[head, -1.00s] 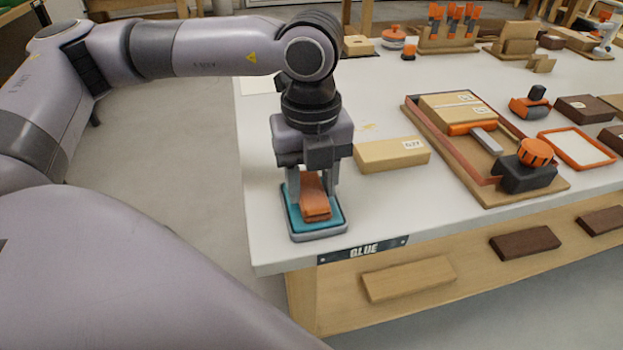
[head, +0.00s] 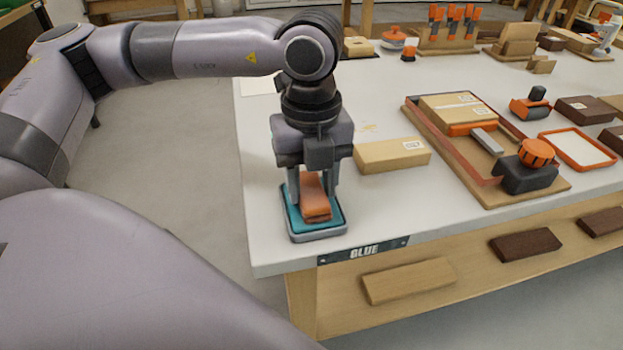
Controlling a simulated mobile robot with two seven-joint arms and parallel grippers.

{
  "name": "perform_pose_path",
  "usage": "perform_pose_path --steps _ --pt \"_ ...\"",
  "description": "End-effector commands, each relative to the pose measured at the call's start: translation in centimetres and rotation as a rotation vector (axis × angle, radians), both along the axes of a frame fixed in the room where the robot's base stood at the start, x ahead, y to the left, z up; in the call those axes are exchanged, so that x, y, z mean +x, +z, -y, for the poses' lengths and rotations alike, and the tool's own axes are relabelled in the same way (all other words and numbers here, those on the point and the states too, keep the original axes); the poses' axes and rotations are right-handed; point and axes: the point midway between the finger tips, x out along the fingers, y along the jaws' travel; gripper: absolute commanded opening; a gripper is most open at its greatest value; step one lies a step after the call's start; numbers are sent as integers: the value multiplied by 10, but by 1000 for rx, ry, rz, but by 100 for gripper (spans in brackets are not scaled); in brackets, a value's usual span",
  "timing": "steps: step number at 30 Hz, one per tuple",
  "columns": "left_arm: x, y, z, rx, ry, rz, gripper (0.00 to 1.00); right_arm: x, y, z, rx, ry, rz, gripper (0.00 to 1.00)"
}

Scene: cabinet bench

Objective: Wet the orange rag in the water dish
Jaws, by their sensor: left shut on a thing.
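The orange rag (head: 316,208) is a folded cloth between the fingers of my left gripper (head: 314,195). The gripper points straight down and is shut on the rag. The water dish (head: 331,231) is a shallow grey-rimmed tray with blue water, at the near left corner of the white bench. The rag is over the middle of the dish and low, inside its outline. I cannot tell how deep its underside sits in the water. My right gripper is not in view.
A wooden block (head: 392,155) lies just right of the dish. A clamping board (head: 540,184) with a wood piece and orange-knobbed clamp is farther right. A lower shelf holds wood blocks (head: 422,280).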

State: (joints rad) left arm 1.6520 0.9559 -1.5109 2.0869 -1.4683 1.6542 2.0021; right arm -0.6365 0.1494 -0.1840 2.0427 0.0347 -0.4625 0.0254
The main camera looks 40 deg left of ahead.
Motion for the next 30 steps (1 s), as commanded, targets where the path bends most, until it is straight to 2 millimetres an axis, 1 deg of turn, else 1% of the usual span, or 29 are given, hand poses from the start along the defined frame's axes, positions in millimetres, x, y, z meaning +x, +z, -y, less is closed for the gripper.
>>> perform_pose_path --steps 2,5,21,30 --pt "-1 -2 0 2 -1 -7 19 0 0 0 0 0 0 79" --pt "-1 1 0 1 -1 -6 19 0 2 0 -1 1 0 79" --pt "0 47 0 1 0 -2 19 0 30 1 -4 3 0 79" --pt "0 68 0 1 -1 -2 19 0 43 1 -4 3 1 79"
